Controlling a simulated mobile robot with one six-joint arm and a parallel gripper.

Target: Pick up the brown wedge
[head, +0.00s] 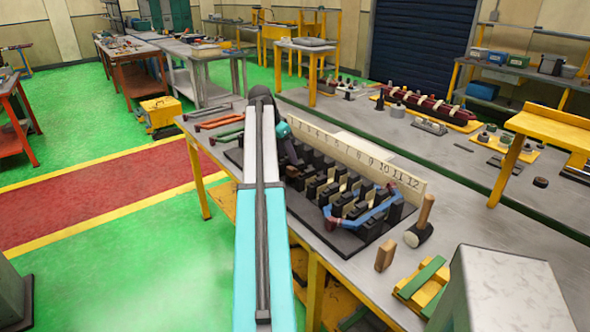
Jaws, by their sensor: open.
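The brown wedge (385,254) is a small block standing upright on the near right part of the grey workbench (470,200). It is apart from the mallet beside it, and nothing holds it. My gripper (297,166) is at the end of my arm, below the teal wrist, over the far left end of the black slotted stator fixture (322,223). It is small and dark against the fixture, and its fingers are hard to make out. It is open and well away from the wedge, farther back and to the left.
A blue and pink coil (364,217) sits on the fixture's near end, before a numbered board (350,152). Green and yellow strips (421,283) and a large grey block (512,292) are at the near right.

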